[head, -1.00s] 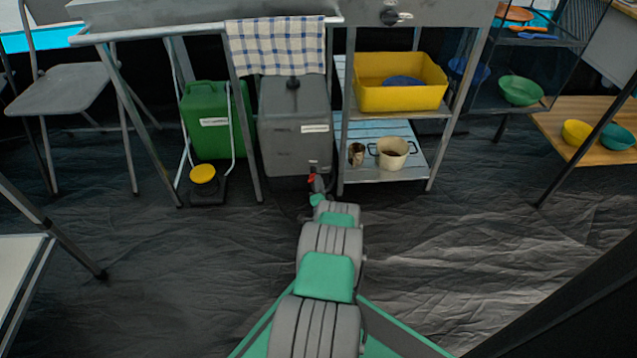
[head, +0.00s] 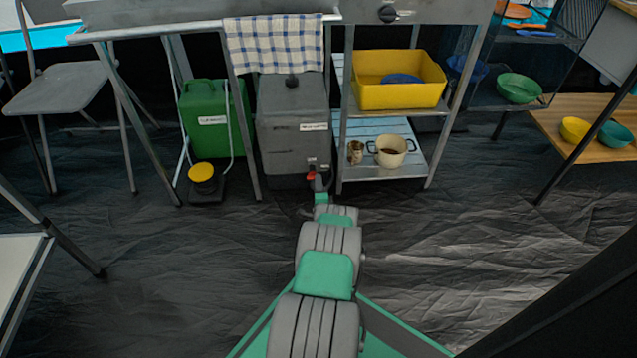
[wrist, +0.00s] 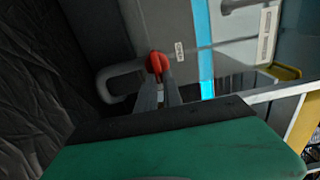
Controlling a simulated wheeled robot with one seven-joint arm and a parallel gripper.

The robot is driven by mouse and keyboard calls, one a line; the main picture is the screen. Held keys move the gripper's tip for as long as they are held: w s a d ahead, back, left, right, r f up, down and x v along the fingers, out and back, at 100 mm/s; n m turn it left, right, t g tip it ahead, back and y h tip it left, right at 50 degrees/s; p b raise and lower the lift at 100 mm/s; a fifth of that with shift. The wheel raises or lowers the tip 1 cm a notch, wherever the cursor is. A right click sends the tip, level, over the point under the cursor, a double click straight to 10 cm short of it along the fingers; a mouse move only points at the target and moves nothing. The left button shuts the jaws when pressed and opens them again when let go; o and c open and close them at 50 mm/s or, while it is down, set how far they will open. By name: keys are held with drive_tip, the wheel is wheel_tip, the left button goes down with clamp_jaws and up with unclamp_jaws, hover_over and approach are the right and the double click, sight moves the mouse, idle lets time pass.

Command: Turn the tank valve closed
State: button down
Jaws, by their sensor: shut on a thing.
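The tank is a grey box (head: 290,125) under the metal counter, with a dark cap on top and white labels. Its grey front also shows in the wrist view (wrist: 170,25). The red valve handle (head: 311,176) is low on the tank's front. In the wrist view the red handle (wrist: 156,62) lies between my fingertips, beside a curved grey spout (wrist: 115,82). My gripper (wrist: 157,78) is shut on the handle, and the fingers cover part of it. In the head view my own wrist hides most of the gripper.
A green canister (head: 213,115) stands left of the tank, behind a yellow-topped object (head: 202,172). To the right, a metal shelf holds a yellow basin (head: 398,90), a cream pot (head: 391,150) and a small metal cup (head: 355,151). A checked towel (head: 275,42) hangs above the tank. The floor around my arm is clear.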

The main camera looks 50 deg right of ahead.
drive_tip(key=c, duration=1.5)
unclamp_jaws()
drive_tip(key=p+v, duration=0.4)
drive_tip(key=v, duration=0.4)
